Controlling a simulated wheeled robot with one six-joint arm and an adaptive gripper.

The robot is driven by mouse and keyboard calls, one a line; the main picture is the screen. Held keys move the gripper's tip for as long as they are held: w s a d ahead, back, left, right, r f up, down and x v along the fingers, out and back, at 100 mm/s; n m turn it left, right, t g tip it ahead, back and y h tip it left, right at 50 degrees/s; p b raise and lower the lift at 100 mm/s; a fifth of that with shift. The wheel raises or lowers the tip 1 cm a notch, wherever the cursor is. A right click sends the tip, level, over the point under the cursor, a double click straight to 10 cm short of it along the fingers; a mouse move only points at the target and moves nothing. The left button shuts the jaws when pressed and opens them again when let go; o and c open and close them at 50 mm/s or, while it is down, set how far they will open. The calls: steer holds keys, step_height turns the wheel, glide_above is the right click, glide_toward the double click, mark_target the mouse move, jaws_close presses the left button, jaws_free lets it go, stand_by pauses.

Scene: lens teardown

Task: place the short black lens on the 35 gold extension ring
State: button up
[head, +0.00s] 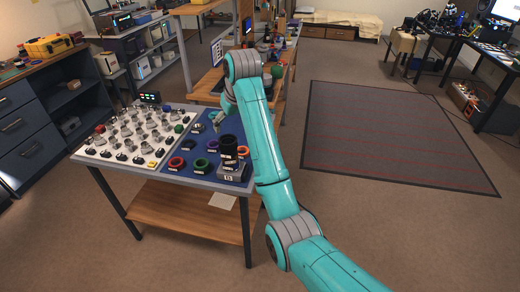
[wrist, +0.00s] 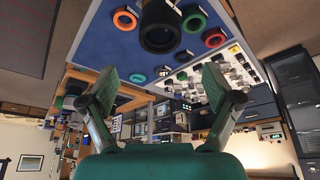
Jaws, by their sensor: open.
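A tall black cylindrical stack (head: 228,148), seemingly of black lens parts, stands on a grey block near the right front corner of the blue mat. I cannot tell which part is the short black lens. A black cylinder with an open round end also shows in the wrist view (wrist: 160,27). An orange-gold ring (head: 243,151) lies beside the stack; the labels are too small to read, so I cannot tell which ring is the 35 gold one. My gripper (wrist: 160,86) is open and empty, with its fingers wide apart and the cylinder beyond them. In the head view it is partly hidden by my arm.
A white board (head: 91,153) crowded with small parts lies to the left. Open floor and a dark rug (head: 390,130) are at right.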

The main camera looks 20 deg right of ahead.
steer(key=s+f+t, duration=0.1)
steer(key=s+f, duration=0.2)
steer(key=f, duration=0.8)
steer(key=s+f+t, duration=0.1)
steer(key=s+f, duration=0.3)
steer(key=f, duration=0.6)
steer(key=s+f+m+t, duration=0.1)
steer(key=s+f+t, duration=0.2)
steer(key=s+f, duration=1.2)
steer(key=s+r+t, duration=0.2)
steer(key=s+r, duration=0.1)
steer(key=s, duration=2)
steer(key=s+r+t, duration=0.3)
steer(key=s+r, duration=1.3)
steer(key=s, duration=0.1)
steer(key=shift+s+a+m+h, duration=0.2)
steer(key=shift+a+m+h, duration=0.2)
